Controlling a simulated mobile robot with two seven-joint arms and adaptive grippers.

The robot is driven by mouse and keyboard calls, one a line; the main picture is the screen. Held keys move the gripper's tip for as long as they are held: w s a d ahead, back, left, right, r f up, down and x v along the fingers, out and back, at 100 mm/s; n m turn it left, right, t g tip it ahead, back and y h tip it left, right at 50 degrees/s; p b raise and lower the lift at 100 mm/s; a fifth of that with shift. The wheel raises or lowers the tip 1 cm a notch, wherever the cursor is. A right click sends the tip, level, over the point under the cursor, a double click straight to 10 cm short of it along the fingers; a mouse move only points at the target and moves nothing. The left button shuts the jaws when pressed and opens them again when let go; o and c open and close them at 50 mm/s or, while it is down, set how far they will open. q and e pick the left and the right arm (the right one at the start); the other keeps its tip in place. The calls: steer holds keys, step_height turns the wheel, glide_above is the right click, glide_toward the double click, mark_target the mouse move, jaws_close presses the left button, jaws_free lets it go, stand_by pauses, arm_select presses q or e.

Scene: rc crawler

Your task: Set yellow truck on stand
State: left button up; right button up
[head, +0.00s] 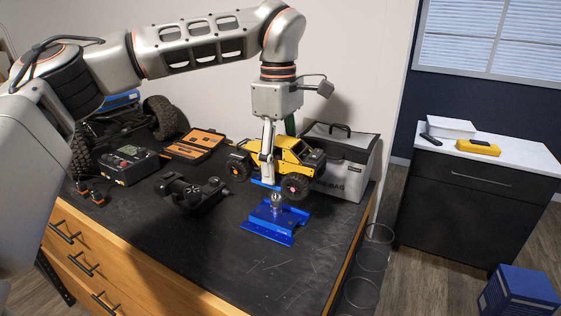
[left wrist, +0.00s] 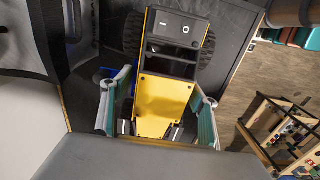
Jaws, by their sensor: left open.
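The yellow truck (head: 286,150) is on the black worktop, in front of a grey bag; it also shows in the left wrist view (left wrist: 160,104). The blue stand (head: 268,224) with a round metal post sits on the worktop in front of the truck. The truck is apart from the stand's post. My left gripper (head: 268,180) points down at the truck; in the left wrist view its fingers (left wrist: 160,118) are spread on both sides of the yellow body, open. Contact between fingers and body cannot be told. The truck's underside is hidden. My right gripper is not in view.
A grey bag (head: 346,178) stands behind the truck. A black controller (head: 190,192), a charger (head: 128,164), an orange-edged case (head: 194,145) and a larger vehicle (head: 122,127) lie to the left. The worktop's front right is clear.

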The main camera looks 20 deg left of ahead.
arm_select(q)
step_height(320, 180, up, 12)
steer(key=shift+a+f, duration=0.1)
stand_by(0.6)
